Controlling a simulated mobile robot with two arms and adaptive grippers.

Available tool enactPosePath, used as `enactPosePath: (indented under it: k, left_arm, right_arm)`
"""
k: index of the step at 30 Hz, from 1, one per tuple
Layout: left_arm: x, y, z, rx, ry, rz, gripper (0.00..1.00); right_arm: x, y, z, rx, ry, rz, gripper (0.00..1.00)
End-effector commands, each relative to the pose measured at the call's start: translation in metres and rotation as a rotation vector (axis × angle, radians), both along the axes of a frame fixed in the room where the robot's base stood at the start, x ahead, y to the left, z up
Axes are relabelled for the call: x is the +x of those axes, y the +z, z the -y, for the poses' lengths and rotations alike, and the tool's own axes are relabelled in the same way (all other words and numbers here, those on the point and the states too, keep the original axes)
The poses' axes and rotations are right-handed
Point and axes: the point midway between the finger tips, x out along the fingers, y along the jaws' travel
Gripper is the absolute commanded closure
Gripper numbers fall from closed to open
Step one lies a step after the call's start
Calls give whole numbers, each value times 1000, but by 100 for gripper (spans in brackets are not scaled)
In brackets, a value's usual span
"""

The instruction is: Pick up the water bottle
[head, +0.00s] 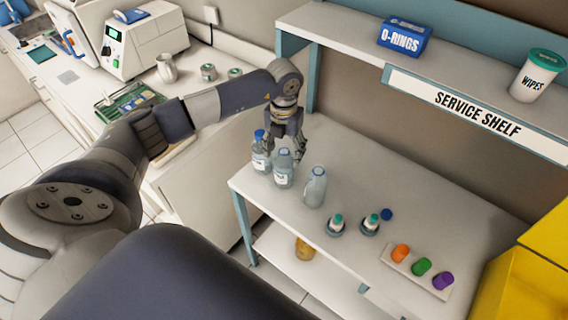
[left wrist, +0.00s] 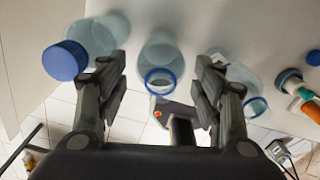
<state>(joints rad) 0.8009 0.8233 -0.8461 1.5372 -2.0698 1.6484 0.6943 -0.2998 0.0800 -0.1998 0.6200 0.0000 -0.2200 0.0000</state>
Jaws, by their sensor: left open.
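Three clear bottles stand on the white table, and I cannot tell for sure which one is the water bottle. The leftmost bottle (head: 261,160) has a blue cap, which shows large in the left wrist view (left wrist: 65,61). The middle bottle (head: 283,176) has a white label; its neck shows an open blue ring in the left wrist view (left wrist: 160,78). The right bottle (head: 315,188) also has a blue ring at its neck. My left gripper (head: 287,144) is open, pointing down just above and behind the middle bottle, which appears between its fingers in the left wrist view. My right gripper is out of view.
A loose blue cap (head: 386,214) and two small teal-topped vials (head: 370,224) are right of the bottles. A white rack (head: 416,271) holds orange, green and purple pieces. The service shelf (head: 478,112) overhangs the table's back. The table's front left edge is close to the bottles.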

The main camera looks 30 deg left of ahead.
Motion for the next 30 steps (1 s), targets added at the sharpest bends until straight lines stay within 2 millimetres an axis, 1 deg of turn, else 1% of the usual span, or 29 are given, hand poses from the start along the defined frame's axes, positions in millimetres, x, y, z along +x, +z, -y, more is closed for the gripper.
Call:
enactPosePath:
  k: [1,2,3,8,9,10,25,30]
  left_arm:
    - [0,0,0,0,0,0,39]
    - [0,0,0,0,0,0,44]
    - [0,0,0,0,0,0,53]
    - [0,0,0,-1,0,0,89]
    - [0,0,0,0,0,-1,98]
    - [0,0,0,0,0,-1,100]
    - [-2,-2,1,0,-1,-7,100]
    - [-2,5,1,-1,-2,-7,100]
  right_arm:
    - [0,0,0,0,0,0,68]
    - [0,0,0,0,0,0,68]
    - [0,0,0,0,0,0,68]
    - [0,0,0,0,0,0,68]
    - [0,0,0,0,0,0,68]
    - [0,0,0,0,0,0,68]
    - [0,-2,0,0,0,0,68]
    - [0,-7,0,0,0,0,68]
